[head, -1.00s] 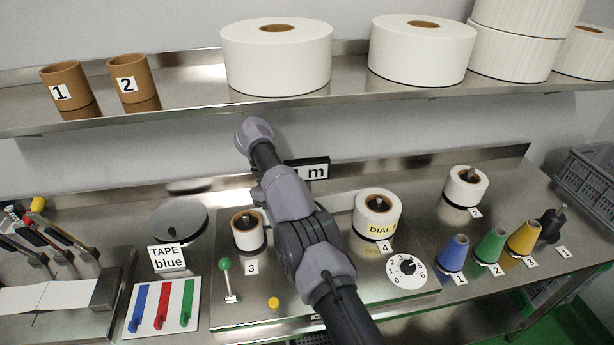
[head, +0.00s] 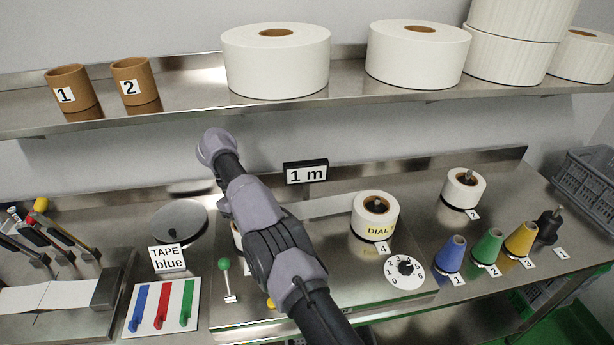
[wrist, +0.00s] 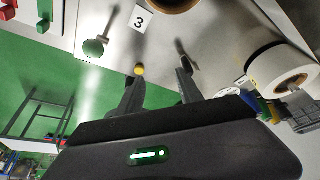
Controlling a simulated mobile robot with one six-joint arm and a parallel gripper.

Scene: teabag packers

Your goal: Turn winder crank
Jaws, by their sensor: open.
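The winder's steel deck (head: 345,283) carries spool 3, mostly behind my arm in the head view, and white spool 4 (head: 375,215). A lever with a green knob (head: 224,264) stands at its front left; it also shows in the wrist view (wrist: 94,48). I cannot clearly identify a crank handle. My gripper (wrist: 160,72) is open in the wrist view, fingers apart, near the deck's front. A yellow button (wrist: 139,70) shows by the left fingertip. A thin dark shape lies beyond the right fingertip; I cannot tell if it is a part or a reflection. The head view hides the gripper.
A dial (head: 405,268) sits right of my arm, with blue (head: 451,254), green (head: 488,246) and yellow (head: 521,239) cones further right. A "1 m" sign (head: 306,172) stands behind. A tape disc (head: 180,221) and a colored hook board (head: 163,306) are left. A shelf (head: 200,108) overhangs.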

